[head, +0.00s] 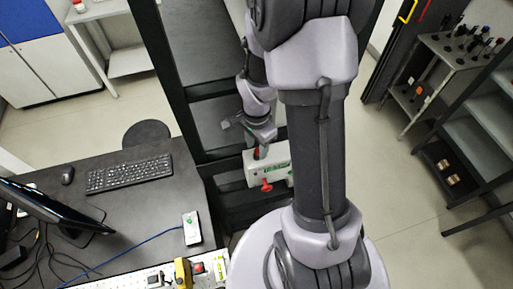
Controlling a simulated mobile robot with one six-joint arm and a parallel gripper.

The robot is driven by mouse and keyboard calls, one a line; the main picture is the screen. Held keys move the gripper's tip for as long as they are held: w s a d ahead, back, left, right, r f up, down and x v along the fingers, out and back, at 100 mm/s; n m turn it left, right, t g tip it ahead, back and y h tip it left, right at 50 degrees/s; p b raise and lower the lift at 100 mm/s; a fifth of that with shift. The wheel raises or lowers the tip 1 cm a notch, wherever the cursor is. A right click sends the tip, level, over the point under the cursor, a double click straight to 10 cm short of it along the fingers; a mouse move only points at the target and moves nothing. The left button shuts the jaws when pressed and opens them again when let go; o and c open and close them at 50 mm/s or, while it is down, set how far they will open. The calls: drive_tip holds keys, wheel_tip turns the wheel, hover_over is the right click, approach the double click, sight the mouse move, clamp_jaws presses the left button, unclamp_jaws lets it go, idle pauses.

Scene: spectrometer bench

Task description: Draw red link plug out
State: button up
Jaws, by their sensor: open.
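A pale box (281,156) with a green label stands on the dark rack, partly hidden behind my arm. A red T-shaped piece (267,186) sticks out from its lower front face. Another small red part (257,153) shows at the box's upper left, right by my gripper. I cannot tell for certain which red part is the link plug. My gripper (259,146) is open and points down at the box's top left. Its fingertips are small and partly hidden, so I cannot tell whether they touch the red part.
A dark desk (150,215) on the left holds a keyboard (130,173), a mouse (67,175) and a monitor (45,208). A small white box (192,228) with a blue cable lies on it. Dark rack frames surround the pale box. Shelves (485,130) stand at the right.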

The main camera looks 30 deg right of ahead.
drive_tip(key=shift+f, duration=0.8)
drive_tip(key=shift+c, duration=0.2)
clamp_jaws()
drive_tip(key=shift+r+p, duration=0.85)
drive_tip(key=shift+r, duration=0.8)
